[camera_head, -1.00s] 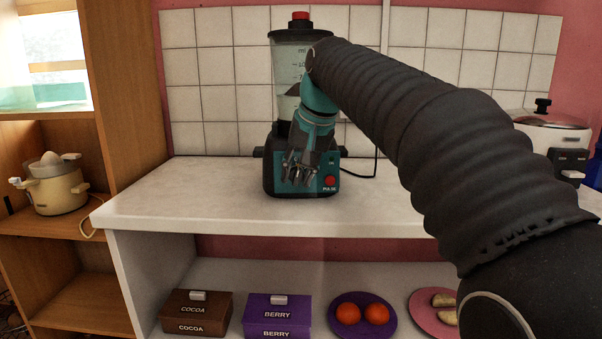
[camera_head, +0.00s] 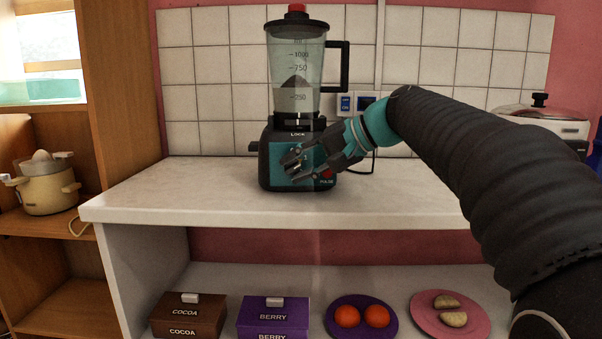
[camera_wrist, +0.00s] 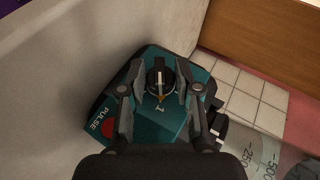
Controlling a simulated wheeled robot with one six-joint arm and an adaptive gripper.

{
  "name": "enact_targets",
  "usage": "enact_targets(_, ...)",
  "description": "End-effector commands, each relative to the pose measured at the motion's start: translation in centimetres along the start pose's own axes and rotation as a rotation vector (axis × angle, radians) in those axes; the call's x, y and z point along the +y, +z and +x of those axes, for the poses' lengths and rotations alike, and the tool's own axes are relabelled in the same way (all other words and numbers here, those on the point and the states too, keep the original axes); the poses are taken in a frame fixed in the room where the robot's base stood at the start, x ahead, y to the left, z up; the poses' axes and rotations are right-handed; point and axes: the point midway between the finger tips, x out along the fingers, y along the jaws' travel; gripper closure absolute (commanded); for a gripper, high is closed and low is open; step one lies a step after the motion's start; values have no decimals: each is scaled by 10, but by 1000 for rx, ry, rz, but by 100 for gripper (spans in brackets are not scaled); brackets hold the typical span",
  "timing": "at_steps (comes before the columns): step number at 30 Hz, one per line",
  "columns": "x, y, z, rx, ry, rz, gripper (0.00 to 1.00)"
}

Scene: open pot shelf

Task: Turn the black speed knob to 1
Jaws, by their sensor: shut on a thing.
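The black speed knob (camera_wrist: 159,72) is on the teal front panel of the blender base (camera_head: 272,176). In the wrist view an orange tip at its lower end points down toward a white mark that looks like a 1 (camera_wrist: 160,109). My gripper (camera_wrist: 161,76) is shut on the knob, one finger on each side. In the head view my gripper (camera_head: 296,166) comes in from the right and hides most of the knob. The red PULSE button (camera_wrist: 109,127) is beside it, partly covered in the head view.
A rice cooker (camera_head: 545,122) stands at the right. Boxes and plates sit on the shelf below.

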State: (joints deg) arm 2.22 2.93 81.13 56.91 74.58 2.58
Motion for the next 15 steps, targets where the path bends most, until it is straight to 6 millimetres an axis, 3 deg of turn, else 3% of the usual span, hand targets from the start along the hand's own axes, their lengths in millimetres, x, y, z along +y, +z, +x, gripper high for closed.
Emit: enact_targets(15, 0, -1, 0, 2, -41, 17, 100)
